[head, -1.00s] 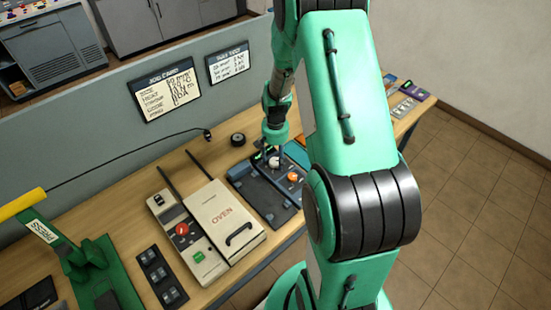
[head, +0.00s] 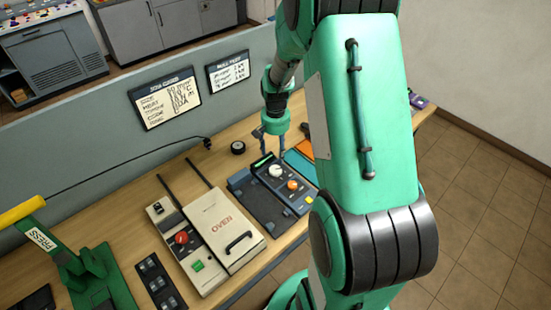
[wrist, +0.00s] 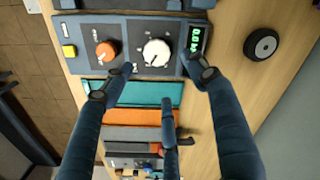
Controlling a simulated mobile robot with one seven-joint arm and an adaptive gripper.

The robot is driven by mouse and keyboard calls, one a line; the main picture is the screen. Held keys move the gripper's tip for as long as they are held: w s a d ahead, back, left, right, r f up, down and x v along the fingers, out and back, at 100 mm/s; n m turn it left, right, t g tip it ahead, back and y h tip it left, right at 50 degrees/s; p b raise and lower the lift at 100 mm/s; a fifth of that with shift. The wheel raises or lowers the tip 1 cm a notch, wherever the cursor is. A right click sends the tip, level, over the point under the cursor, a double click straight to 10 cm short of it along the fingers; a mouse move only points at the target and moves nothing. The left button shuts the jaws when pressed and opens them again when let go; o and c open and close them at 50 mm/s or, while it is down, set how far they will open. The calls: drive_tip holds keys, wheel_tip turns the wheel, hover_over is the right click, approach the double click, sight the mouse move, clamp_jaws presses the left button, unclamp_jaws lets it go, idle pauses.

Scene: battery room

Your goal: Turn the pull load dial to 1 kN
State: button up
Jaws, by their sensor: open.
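A dark test unit (head: 262,205) on the bench carries a white dial (head: 276,171) and an orange knob (head: 292,185). In the wrist view the white dial (wrist: 156,53) has scale marks around it, too small to read, and the orange knob (wrist: 106,50) sits left of it. Which is the pull load dial I cannot read. A lit green display (wrist: 194,38) is right of the white dial; its digits are unclear. My gripper (head: 272,140) is open and empty, above and behind the white dial. In the wrist view its fingers (wrist: 163,72) are apart, clear of both knobs.
A yellow button (wrist: 69,51) is on the unit's end. Teal and orange items (head: 301,160) lie beside the unit. Two written cards (head: 165,97) hang on the partition.

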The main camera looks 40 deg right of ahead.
drive_tip(key=shift+r, duration=1.45)
drive_tip(key=s+a+r+n+t+b, duration=0.1)
drive_tip(key=s+a+r+n+t, duration=0.3)
drive_tip(key=a+r, duration=1.4)
drive_tip(key=s+a+r+n, duration=0.2)
drive_tip(key=s+a+r, duration=0.2)
drive_tip(key=s+a, duration=0.2)
drive_tip(key=s+a+r+n+t+b, duration=0.1)
drive_tip(key=s+a+r+n, duration=0.2)
drive_tip(key=s+a, duration=0.3)
drive_tip(key=s, duration=0.5)
drive_tip(key=shift+s+r+t, duration=0.2)
drive_tip(key=shift+r+t, duration=0.1)
drive_tip(key=shift+r, duration=0.05)
